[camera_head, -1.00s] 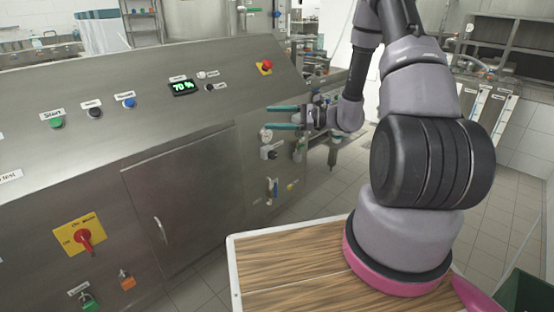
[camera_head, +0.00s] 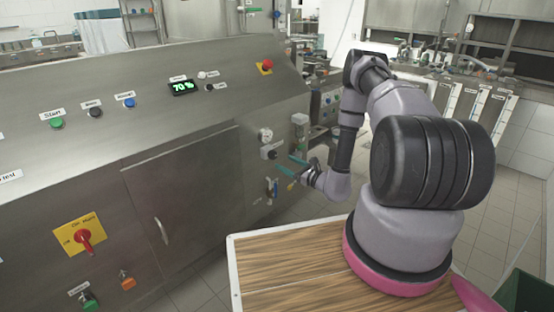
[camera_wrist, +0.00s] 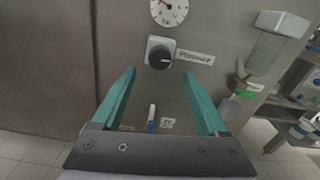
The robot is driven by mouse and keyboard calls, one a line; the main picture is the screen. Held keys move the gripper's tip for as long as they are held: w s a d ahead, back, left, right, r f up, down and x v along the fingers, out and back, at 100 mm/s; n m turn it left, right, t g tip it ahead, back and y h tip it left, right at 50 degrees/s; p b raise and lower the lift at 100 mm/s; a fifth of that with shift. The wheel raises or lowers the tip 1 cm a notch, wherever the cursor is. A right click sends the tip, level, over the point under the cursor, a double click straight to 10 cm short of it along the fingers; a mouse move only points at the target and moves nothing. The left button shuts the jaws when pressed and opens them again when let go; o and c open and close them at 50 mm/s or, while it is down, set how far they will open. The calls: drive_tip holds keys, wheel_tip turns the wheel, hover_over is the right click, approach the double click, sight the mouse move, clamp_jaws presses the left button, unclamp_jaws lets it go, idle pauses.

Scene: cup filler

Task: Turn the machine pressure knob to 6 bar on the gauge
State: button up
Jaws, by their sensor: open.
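The pressure knob (camera_wrist: 160,52) is a black round knob on a light square plate, with a "Pressure" label (camera_wrist: 195,57) to its right. The round white gauge (camera_wrist: 169,10) sits just above it, cut by the top edge of the wrist view; its reading is too small to tell. In the head view the gauge (camera_head: 265,135) and knob (camera_head: 269,152) are on the machine's end panel. My gripper (camera_wrist: 158,72) is open and empty, its teal fingers pointing at the panel, with the knob just beyond the gap between the tips. The gripper (camera_head: 284,163) looks apart from the knob.
Below the knob is a blue-and-white handle (camera_wrist: 151,118) with small labels. A box-like dispenser (camera_wrist: 277,35) sticks out to the right of the knob. The machine's front (camera_head: 200,180) carries several buttons and a red-and-yellow main switch (camera_head: 82,237).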

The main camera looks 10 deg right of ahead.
sight(275, 157)
drive_tip(key=x, duration=0.5)
drive_tip(key=shift+w+a, duration=0.15)
drive_tip(key=shift+w, duration=0.2)
clamp_jaws()
